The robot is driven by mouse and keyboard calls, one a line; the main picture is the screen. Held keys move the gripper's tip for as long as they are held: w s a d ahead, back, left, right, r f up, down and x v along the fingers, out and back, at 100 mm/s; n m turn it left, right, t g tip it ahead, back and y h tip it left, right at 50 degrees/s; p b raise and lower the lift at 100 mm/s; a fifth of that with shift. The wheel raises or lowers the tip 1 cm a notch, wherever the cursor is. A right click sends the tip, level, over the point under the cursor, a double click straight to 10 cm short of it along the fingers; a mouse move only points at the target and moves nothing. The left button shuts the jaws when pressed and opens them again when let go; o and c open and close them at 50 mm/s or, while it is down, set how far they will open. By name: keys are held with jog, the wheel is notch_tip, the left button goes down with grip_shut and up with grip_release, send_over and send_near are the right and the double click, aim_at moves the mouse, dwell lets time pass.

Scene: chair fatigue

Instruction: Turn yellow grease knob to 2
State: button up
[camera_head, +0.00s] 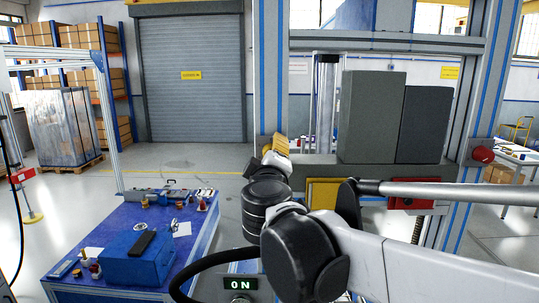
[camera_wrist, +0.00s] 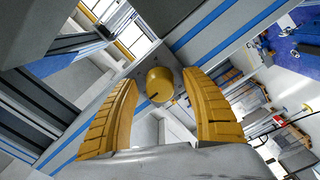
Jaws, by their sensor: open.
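The yellow grease knob (camera_wrist: 159,84) is round and sits on a grey post in the wrist view. A short dark mark shows near its lower left edge. No numbers can be read around it. My gripper (camera_wrist: 160,77) is open, with one ribbed yellow finger on each side of the knob in this view. Gaps show between the knob and both fingers, and I cannot tell how far ahead of the fingertips it lies. In the head view, my gripper (camera_head: 275,147) is in front of the grey and blue post, and the knob is hidden.
A red knob (camera_head: 483,154) is on the right post. Two grey blocks (camera_head: 372,117) stand between the posts, above a yellow panel (camera_head: 327,194) and a red panel (camera_head: 411,203). A blue table (camera_head: 110,222) with a blue box (camera_head: 136,257) is at the left.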

jog(key=s, duration=1.2)
jog(key=shift+a, duration=0.2)
jog(key=s+d+f+m+g+h+b, duration=0.25)
jog(key=d+f+b, duration=0.5)
jog(key=f, duration=0.55)
jog(key=s+d+f+m+g+h+b, duration=0.1)
jog(key=d+f+m+g+b, duration=0.45)
jog(key=f, duration=0.85)
jog(key=s+d+f+m+g+y+b, duration=0.1)
jog(key=s+f+b, duration=0.3)
jog(key=f, duration=0.6)
jog(key=s+d+f+m+g+y+b, duration=0.1)
jog(key=s+d+f+b, duration=0.1)
jog(key=s+f+b, duration=0.2)
jog(key=s+d+f+m+y+b, duration=0.1)
jog(key=s+f+b, duration=0.3)
jog(key=f+b, duration=0.4)
notch_tip(320, 180, down, 8)
jog(key=shift+d+r+m+g+y+b, duration=0.2)
jog(key=shift+d+m+g+y+b, duration=0.15)
jog(key=shift+d+y, duration=0.35)
jog(key=shift+d, duration=0.15)
